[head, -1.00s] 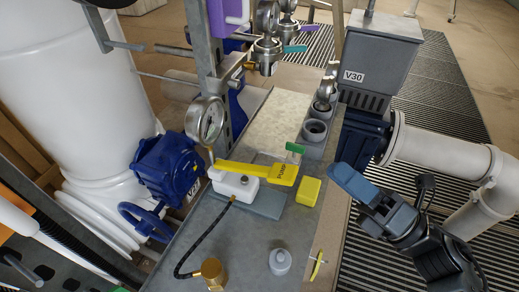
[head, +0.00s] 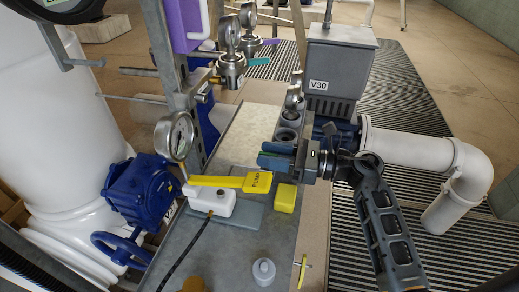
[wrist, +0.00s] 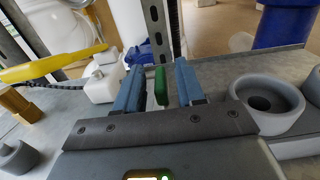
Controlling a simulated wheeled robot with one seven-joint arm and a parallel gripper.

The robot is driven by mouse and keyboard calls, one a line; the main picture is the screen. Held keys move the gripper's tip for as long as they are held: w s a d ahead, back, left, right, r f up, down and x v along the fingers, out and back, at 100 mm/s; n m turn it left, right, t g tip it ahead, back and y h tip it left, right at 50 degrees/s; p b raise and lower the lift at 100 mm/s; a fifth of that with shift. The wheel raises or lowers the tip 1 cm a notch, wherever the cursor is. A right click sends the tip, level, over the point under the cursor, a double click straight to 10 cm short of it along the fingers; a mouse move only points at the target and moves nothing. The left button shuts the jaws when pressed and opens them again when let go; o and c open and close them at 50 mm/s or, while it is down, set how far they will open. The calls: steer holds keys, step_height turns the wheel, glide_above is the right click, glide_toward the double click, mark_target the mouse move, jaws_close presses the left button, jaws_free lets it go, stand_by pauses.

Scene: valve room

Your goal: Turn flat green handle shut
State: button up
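A small flat green handle (wrist: 161,86) stands upright in the wrist view between the two blue fingers of my gripper (wrist: 160,72). A narrow gap shows on each side of it, so the fingers look open and not touching it. In the head view my gripper (head: 268,156) is over the bench, just behind the yellow block, with its fingers pointing left. There the fingers mostly hide the green handle, and its base cannot be made out. A separate teal lever (head: 259,61) sits on a valve farther back.
A yellow lever (head: 232,182) on a white valve body (head: 213,203) lies left of my gripper. A yellow block (head: 286,198) is close in front. Grey cups (head: 288,135) and the grey V30 box (head: 340,65) stand behind. A gauge (head: 174,137) stands left.

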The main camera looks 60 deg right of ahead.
steer(key=shift+x, duration=1.35)
steer(key=shift+c, duration=0.4)
jaws_close()
